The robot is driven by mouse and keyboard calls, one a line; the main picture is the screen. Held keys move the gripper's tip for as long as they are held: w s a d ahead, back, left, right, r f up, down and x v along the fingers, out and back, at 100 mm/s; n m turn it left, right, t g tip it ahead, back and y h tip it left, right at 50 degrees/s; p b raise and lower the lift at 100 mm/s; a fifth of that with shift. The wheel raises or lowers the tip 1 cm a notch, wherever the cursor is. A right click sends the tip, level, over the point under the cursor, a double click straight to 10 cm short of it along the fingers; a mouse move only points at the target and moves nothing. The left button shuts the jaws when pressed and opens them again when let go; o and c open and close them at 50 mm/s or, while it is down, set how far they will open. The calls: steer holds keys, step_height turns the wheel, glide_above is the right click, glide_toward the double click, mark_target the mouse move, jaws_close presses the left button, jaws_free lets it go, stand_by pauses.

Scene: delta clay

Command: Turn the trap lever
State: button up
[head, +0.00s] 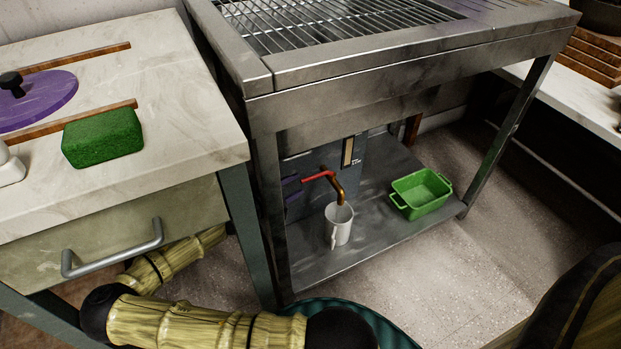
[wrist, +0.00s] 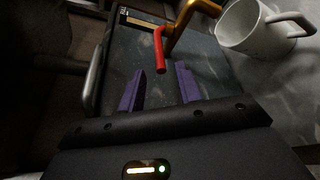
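The trap lever (head: 318,177) is a red bar on a brass spout (head: 341,190), at the front of a blue-grey box (head: 355,160) under the steel counter. In the wrist view the red lever (wrist: 159,48) points toward my gripper (wrist: 159,86). The two purple fingers are apart with nothing between them, and the lever's end lies just beyond their tips, roughly in line with the gap. In the head view my gripper (head: 291,187) shows only partly, left of the lever and behind the counter's front leg. I cannot tell whether it touches the lever.
A white mug (head: 338,224) stands under the spout on the steel lower shelf (head: 375,240). A green tub (head: 421,192) sits to its right. The counter's front leg (head: 271,215) and the cabinet with a bar handle (head: 112,250) stand close to my arm.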

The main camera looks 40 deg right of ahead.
mark_target(310, 178)
steer(key=shift+d, duration=0.1)
steer(key=b+x, duration=0.1)
steer(key=x, duration=0.1)
steer(key=b+x, duration=0.1)
steer(key=x, duration=0.1)
steer(key=b+x, duration=0.2)
steer(key=shift+d+f, duration=0.1)
steer(key=shift+f, duration=0.2)
steer(key=shift+w+d, duration=0.1)
steer(key=shift+d, duration=0.45)
steer(key=shift+r, duration=0.1)
jaws_close()
